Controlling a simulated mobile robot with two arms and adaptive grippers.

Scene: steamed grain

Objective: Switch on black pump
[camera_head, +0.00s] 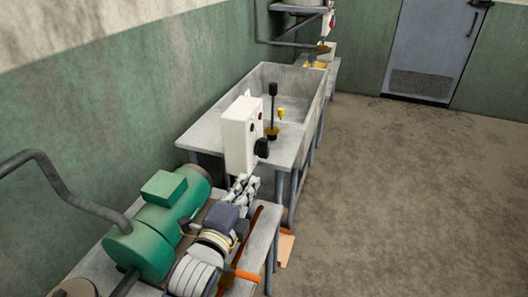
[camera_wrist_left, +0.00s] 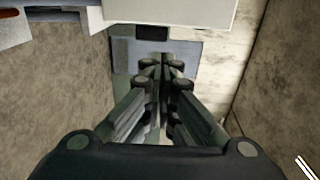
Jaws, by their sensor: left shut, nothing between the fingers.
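A white control box (camera_head: 239,133) stands upright at the near end of a grey sink table. A black switch knob (camera_head: 262,148) sticks out of its right face, with a small red button (camera_head: 261,116) above it. My left gripper (camera_head: 243,181) is shut and empty, just below the box and lower left of the knob. In the left wrist view my shut fingers (camera_wrist_left: 163,64) point toward a white box edge (camera_wrist_left: 170,12) and a dark block (camera_wrist_left: 152,32), which may be the knob. No pump labelled black can be made out. My right gripper is out of view.
A green motor (camera_head: 150,230) with a grey pipe stands left of my left arm. Behind the box is a grey sink (camera_head: 275,75) with a black plunger-like thing (camera_head: 272,108) and a yellow piece (camera_head: 281,113). Open floor (camera_head: 400,190) lies to the right.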

